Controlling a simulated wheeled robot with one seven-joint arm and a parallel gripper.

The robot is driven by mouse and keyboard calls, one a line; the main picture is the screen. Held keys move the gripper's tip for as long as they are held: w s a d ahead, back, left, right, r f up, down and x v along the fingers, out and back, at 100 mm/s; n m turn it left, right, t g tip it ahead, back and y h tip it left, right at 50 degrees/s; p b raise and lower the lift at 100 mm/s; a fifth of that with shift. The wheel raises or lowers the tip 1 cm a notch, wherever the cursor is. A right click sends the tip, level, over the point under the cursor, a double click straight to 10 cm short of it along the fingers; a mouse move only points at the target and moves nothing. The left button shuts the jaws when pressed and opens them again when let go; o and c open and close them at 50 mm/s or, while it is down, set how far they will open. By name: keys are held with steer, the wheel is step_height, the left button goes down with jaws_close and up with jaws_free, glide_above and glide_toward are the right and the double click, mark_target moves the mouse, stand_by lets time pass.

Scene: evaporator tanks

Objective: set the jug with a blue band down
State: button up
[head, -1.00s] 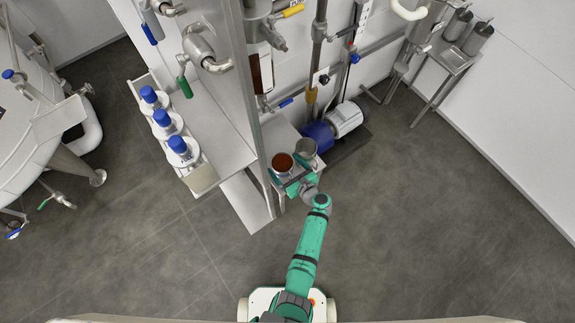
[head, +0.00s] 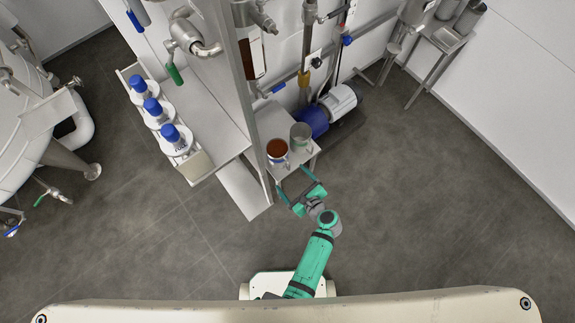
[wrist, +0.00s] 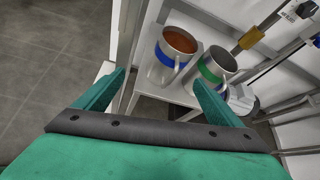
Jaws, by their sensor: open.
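The jug with a blue band (wrist: 168,62) is a metal jug holding reddish-brown liquid. It stands upright on a small metal table (wrist: 150,93); in the head view the jug (head: 277,150) is near the table's front left. My gripper (head: 294,183) is open and empty, just short of the table's front edge and apart from the jug. In the wrist view the green fingers (wrist: 160,95) are spread wide, with the jug beyond them. The blue band shows clearly in the wrist view.
A second metal jug with a green band (wrist: 215,66) stands right beside it. A steel upright (head: 243,80) rises close to the left. A blue motor pump (head: 325,112) sits behind. A bench with blue-capped bottles (head: 160,112) is at left. The floor in front is clear.

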steer(key=s+a+r+n+h, duration=0.1)
steer(key=s+r+n+h, duration=0.2)
steer(key=s+n, duration=0.4)
steer(key=s+r+n+h, duration=0.3)
steer(key=s+n, duration=0.2)
steer(key=s, duration=0.5)
steer(key=s+a+r+n+t, duration=0.1)
steer(key=s+r+n+t, duration=0.1)
steer(key=r+n, duration=0.5)
steer(key=s+a+r+n+t, duration=0.1)
steer(key=s+r+n+t, duration=0.2)
steer(key=r+n, duration=0.5)
step_height(320, 180, up, 11)
steer(key=shift+s+f, duration=0.2)
steer(key=shift+s, duration=0.55)
